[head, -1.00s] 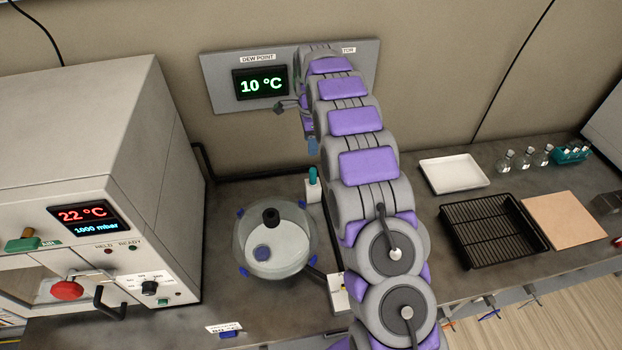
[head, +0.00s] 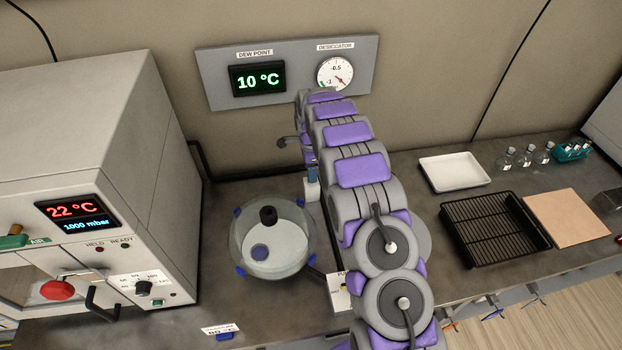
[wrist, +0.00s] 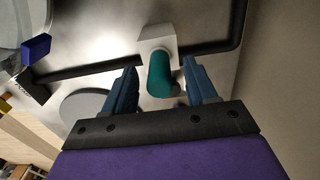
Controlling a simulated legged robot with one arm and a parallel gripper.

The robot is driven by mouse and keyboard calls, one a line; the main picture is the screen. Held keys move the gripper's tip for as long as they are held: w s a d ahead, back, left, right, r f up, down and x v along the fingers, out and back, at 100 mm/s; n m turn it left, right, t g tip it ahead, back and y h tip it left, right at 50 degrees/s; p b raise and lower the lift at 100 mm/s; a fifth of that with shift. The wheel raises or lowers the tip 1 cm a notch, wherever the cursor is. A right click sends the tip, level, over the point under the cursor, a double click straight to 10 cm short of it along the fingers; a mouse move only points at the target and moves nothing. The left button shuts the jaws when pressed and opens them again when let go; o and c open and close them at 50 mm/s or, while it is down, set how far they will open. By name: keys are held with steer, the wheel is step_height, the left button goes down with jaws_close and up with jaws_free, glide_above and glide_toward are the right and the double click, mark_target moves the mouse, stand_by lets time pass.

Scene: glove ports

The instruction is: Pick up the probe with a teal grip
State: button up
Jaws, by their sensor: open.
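The probe's teal grip (wrist: 160,75) stands out from a white holder (wrist: 158,38) in the wrist view. My gripper (wrist: 160,80) is open, with one blue finger on each side of the teal grip. Gaps show between the grip and both fingers, so neither appears to touch it. In the head view my gripper (head: 308,165) is at the far end of my arm, close to the white holder (head: 312,190). The teal grip is hidden there behind my gripper.
The round glass desiccator (head: 272,240) with a black knob stands left of the holder. A grey oven (head: 90,180) is at far left. A white tray (head: 453,171), a black rack (head: 492,228) and several flasks (head: 525,156) lie to the right. A dark pipe (wrist: 90,68) runs behind the holder.

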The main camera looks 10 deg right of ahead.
step_height(320, 180, down, 3)
steer(key=shift+d, duration=0.1)
jaws_close()
stand_by(0.5)
